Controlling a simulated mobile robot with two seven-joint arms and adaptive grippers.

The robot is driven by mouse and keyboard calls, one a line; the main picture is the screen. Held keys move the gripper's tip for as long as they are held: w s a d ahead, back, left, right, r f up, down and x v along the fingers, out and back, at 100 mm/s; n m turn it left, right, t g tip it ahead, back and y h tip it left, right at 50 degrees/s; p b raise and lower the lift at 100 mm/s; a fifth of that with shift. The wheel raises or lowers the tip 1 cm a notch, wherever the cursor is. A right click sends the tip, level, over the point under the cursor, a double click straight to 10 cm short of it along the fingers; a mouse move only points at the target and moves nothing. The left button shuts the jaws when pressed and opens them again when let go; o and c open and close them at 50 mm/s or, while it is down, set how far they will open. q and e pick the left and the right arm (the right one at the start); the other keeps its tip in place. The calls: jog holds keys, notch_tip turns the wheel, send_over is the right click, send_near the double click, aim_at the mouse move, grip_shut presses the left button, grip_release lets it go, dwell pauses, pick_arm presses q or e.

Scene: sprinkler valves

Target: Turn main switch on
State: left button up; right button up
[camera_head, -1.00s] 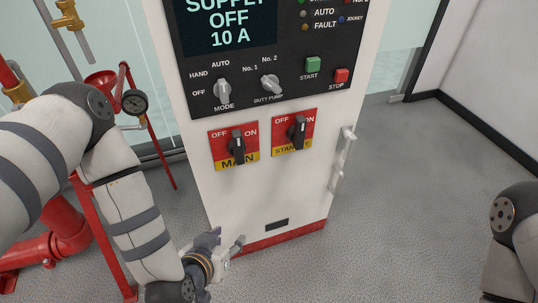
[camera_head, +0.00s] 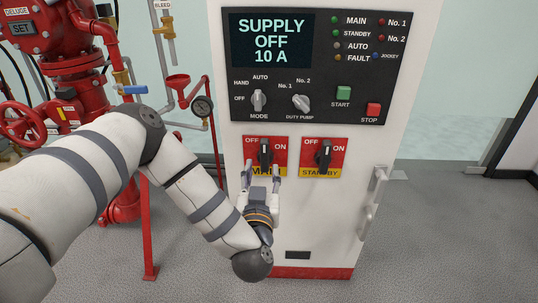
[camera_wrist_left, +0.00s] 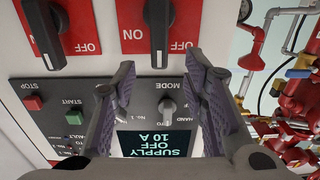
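The main switch (camera_head: 265,152) is a black handle on a red and yellow plate, low on the white cabinet. Its handle stands roughly upright between the OFF and ON labels. My left gripper (camera_head: 263,178) is just below and in front of it, fingers apart, one to each side of the plate's lower part. It is empty. The left wrist view is upside down; there the main switch (camera_wrist_left: 160,32) lies beyond the open left gripper (camera_wrist_left: 161,70), centred between the fingertips. The gap to the handle is hard to judge. My right gripper is not in view.
The standby switch (camera_head: 323,155) sits close at the right. Above are the mode knob (camera_head: 258,101), the duty pump knob (camera_head: 301,103) and a display (camera_head: 277,40) reading SUPPLY OFF 10 A. A cabinet handle (camera_head: 374,200) projects at the right; red pipework (camera_head: 80,75) stands left.

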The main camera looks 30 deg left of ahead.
aim_at(264, 153)
pick_arm(q)
jog(key=b+x, duration=0.1)
jog(key=x, duration=0.8)
jog(key=shift+w+a, duration=0.1)
jog(key=shift+w, duration=0.15)
jog(key=shift+c, duration=0.6)
grip_shut()
